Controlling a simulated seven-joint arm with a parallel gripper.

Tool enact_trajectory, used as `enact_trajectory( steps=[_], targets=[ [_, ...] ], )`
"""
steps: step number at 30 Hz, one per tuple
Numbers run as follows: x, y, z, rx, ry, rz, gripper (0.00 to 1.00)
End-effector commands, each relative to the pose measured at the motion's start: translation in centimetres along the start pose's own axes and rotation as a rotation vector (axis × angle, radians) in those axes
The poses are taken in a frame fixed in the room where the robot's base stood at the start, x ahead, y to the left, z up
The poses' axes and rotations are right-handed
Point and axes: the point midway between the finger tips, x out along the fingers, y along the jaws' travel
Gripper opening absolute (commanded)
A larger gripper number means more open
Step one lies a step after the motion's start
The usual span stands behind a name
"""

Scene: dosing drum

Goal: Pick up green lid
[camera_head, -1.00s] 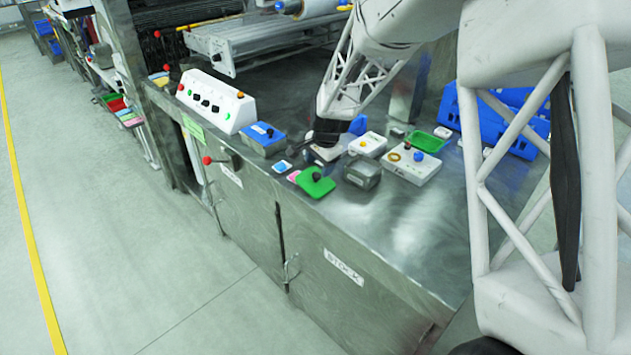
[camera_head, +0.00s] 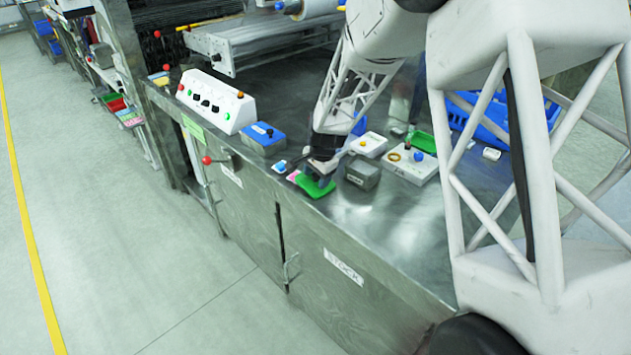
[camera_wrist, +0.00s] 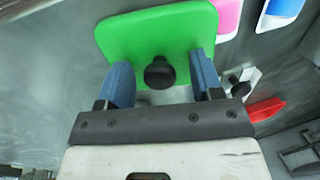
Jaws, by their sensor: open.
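The green lid (camera_head: 316,188) is a flat, rounded rectangle near the front edge of the metal bench, partly hidden behind my gripper in the head view. In the wrist view the green lid (camera_wrist: 135,30) shows its black round knob (camera_wrist: 159,73). My gripper (camera_wrist: 160,80) is open, with one blue finger on each side of the knob and a gap on both sides. In the head view my gripper (camera_head: 318,172) is low over the lid. Whether the fingers touch the lid cannot be told.
A grey box (camera_head: 362,174) stands just right of the lid. A blue-topped box (camera_head: 263,138) and a white control panel (camera_head: 215,101) are to the left. A white tray (camera_head: 411,164) is further right. Pink and blue cards lie beside the lid. The bench's front right is clear.

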Motion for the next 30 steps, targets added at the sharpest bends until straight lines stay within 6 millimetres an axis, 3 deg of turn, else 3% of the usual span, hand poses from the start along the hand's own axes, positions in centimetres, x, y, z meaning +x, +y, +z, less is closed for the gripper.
enact_trajectory(
  steps=[12, 23, 30],
  targets=[
    [-0.02, 0.01, 0.00, 0.000, 0.000, 0.000, 0.60],
    [-0.02, 0.01, 0.00, 0.000, 0.000, 0.000, 0.08],
    [-0.04, 0.00, -0.01, 0.000, 0.000, 0.000, 0.07]
  ],
)
